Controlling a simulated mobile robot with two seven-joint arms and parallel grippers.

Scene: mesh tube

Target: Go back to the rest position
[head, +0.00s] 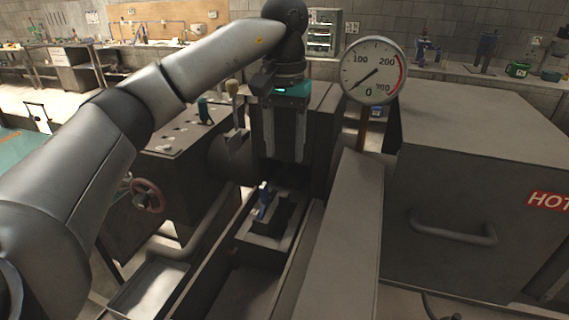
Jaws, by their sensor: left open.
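My left arm comes in from the left and reaches over the machine. My left gripper (285,158) points down above a dark slotted block (264,238) in the channel, with a gap between its fingertips and the block. It is open, and I see nothing held in it. A small blue part (263,200) stands upright at the left side of the block, below the gripper and apart from it. My right gripper is not in view.
A round gauge (374,71) on a post stands just right of the gripper. A grey box with a handle (453,230) and a HOT label fills the right. A lever (233,105) and a red handwheel (147,195) are at left. A shallow metal tray (150,288) lies lower left.

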